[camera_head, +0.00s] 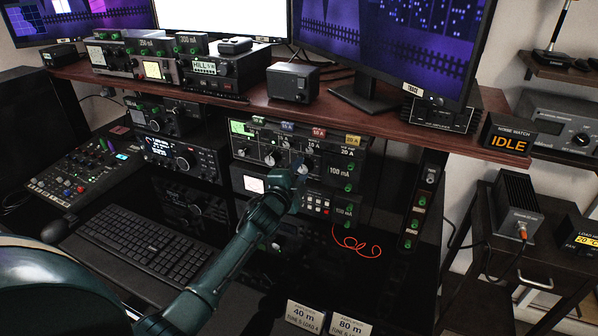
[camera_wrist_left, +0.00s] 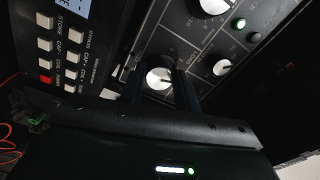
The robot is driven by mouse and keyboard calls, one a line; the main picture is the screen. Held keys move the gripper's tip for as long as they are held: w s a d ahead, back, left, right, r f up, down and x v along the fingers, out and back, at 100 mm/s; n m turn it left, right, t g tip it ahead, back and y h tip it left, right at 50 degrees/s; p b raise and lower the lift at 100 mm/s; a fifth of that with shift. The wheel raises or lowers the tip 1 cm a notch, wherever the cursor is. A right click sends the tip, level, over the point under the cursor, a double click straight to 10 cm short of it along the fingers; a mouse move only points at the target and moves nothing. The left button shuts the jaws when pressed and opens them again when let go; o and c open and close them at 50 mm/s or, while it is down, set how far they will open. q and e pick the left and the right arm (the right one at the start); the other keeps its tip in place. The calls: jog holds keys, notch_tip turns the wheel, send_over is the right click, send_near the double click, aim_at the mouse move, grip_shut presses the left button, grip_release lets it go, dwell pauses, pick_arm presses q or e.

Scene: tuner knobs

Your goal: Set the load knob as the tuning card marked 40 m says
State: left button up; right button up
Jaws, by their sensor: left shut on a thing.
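The amplifier panel (camera_head: 262,139) stands under the shelf with several white-faced knobs. My left gripper (camera_head: 299,167) reaches its lower right part and hides the knob there. In the left wrist view my left gripper (camera_wrist_left: 161,84) is shut on a white-faced knob (camera_wrist_left: 158,77) with a dark pointer mark. I cannot read that knob's name. Two other white-faced knobs (camera_wrist_left: 221,68) show apart from the fingers. The 40 m card (camera_head: 304,316) stands at the front; its small line reads TUNE 5 and LOAD, with the load value unclear. My right gripper is out of view.
The 80 m card (camera_head: 349,323) stands right of the 40 m card. A keyboard (camera_head: 138,245) lies left of my arm. A red wire (camera_head: 357,245) curls on the dark desk. The shelf edge (camera_head: 415,131) overhangs the panel. A display reads IDLE (camera_head: 508,144).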

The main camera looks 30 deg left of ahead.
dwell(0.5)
pick_arm(q)
jog(key=o, duration=1)
jog(key=shift+s, duration=0.1)
jog(key=s, duration=1.3)
jog(key=shift+d, duration=0.35)
